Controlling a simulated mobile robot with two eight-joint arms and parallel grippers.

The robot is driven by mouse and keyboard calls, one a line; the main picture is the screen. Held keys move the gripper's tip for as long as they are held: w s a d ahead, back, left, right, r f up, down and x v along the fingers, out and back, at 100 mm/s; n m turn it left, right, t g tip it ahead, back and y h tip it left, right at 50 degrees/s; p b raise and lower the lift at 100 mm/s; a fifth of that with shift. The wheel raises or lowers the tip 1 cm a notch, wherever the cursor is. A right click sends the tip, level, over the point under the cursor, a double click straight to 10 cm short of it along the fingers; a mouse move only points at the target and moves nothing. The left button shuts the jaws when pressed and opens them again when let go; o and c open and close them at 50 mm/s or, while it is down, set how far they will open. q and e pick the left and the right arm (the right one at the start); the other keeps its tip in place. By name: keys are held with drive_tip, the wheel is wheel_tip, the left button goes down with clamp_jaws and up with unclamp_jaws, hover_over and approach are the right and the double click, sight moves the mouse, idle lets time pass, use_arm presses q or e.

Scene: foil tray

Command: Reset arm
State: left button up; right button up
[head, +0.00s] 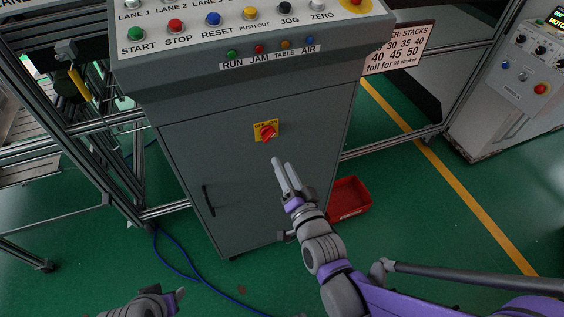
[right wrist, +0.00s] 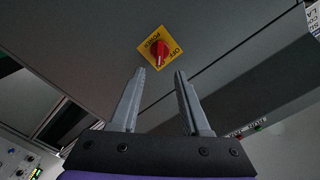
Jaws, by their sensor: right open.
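My right gripper (head: 281,163) is open and empty, in front of the grey cabinet door (head: 230,170). Its two grey fingers point up toward a red rotary knob (head: 266,132) on a yellow plate, just above the fingertips in the picture. In the right wrist view the open fingers (right wrist: 160,72) stand below the yellow plate (right wrist: 149,43), marked OFF and POWER. The red knob (right wrist: 159,50) lies above the gap between the tips, apart from them.
A control panel (head: 240,32) with coloured buttons, including a blue RESET button (head: 213,19), tops the cabinet. A red bin (head: 349,197) lies on the green floor right of the cabinet. Metal frames stand on both sides; a blue cable (head: 185,272) runs along the floor.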

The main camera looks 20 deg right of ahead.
idle(0.4)
drive_tip(key=s+d+n+g+p, duration=0.2)
drive_tip(key=s+n+g+p, duration=0.6)
drive_tip(key=s+g, duration=0.4)
drive_tip(key=s, duration=0.4)
drive_tip(key=shift+d+n+g+h+p, duration=0.25)
drive_tip(key=shift+n+g+h+p, duration=0.05)
drive_tip(key=shift+n+p, duration=0.1)
drive_tip(key=shift+s+f, duration=0.1)
